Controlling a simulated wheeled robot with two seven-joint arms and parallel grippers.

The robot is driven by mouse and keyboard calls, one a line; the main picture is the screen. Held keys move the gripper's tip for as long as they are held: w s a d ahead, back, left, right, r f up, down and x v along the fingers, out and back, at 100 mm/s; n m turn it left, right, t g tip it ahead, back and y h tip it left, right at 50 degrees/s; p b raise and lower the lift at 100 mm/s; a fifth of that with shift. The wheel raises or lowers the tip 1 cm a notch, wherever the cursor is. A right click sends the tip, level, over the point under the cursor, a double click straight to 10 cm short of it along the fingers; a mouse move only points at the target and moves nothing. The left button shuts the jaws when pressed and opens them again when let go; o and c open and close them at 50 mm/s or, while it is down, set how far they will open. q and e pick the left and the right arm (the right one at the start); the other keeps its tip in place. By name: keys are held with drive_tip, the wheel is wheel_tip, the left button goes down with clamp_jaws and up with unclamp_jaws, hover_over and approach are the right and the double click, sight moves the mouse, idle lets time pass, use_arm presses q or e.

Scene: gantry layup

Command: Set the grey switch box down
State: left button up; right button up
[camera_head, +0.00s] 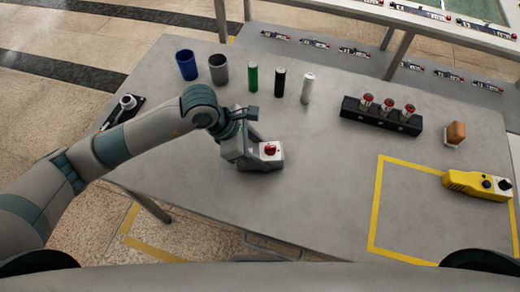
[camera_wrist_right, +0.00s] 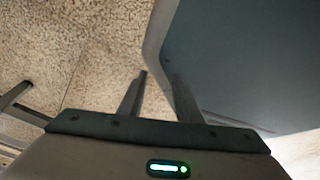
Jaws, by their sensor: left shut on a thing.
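The grey switch box (camera_head: 271,153) has a pale top with a red knob. It is in the middle left of the table in the head view. My left gripper (camera_head: 256,160) is shut on it from its left side, and the fingers hide part of the box. The box is at or just above the grey table top (camera_head: 325,200); I cannot tell whether it touches. My right gripper (camera_wrist_right: 155,98) shows only in the right wrist view, with its two fingers apart and nothing between them, over the speckled floor.
A blue cup (camera_head: 186,64), a grey cup (camera_head: 218,69) and green, black and white cylinders stand behind. A black block (camera_head: 381,117) with red-topped pieces, a brown item (camera_head: 455,134) and a yellow pendant (camera_head: 474,184) are at right. The yellow-outlined area (camera_head: 405,215) is mostly clear.

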use_arm(q)
drive_tip(key=o, duration=1.2)
use_arm(e)
drive_tip(key=shift+w+a+r, duration=0.1)
drive_tip(key=shift+w+a, duration=0.1)
drive_tip(key=shift+w, duration=0.25)
